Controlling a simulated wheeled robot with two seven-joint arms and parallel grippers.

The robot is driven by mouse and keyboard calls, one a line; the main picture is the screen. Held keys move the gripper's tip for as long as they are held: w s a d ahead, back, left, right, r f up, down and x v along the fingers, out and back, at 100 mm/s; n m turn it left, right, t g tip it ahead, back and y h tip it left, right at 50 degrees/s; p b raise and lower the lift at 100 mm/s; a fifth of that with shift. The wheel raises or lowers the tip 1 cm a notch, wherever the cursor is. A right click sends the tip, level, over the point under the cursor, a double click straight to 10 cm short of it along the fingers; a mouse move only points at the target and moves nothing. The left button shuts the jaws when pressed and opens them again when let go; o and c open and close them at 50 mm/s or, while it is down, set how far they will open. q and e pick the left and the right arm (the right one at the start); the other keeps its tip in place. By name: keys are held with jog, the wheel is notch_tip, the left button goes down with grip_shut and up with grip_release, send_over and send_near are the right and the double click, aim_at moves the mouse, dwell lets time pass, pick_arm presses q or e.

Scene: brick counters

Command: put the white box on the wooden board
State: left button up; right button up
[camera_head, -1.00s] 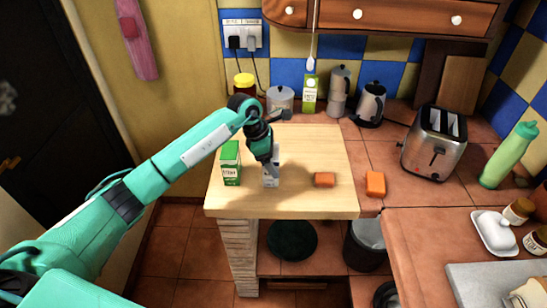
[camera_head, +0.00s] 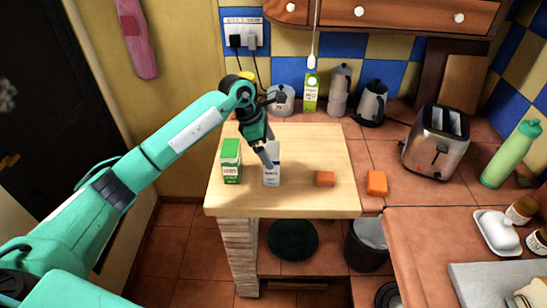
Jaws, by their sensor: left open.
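The white box (camera_head: 272,178) stands upright on the wooden board (camera_head: 315,150), a pale slab on the brick counter. My left gripper (camera_head: 269,158) is open, pointing down at the top of the white box and hiding part of it. I cannot tell whether its fingers touch the box. My right gripper does not show.
A green carton (camera_head: 231,161) stands close to the left of the white box. A toaster (camera_head: 436,142) stands further right.

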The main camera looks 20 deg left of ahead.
pick_arm(q)
jog(key=b+v, duration=0.1)
jog(key=v, duration=0.6)
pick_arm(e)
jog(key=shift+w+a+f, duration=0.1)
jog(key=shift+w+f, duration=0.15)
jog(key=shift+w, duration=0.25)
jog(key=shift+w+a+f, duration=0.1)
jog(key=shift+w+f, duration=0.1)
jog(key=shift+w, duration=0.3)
pick_arm(q)
jog(key=shift+r, duration=0.1)
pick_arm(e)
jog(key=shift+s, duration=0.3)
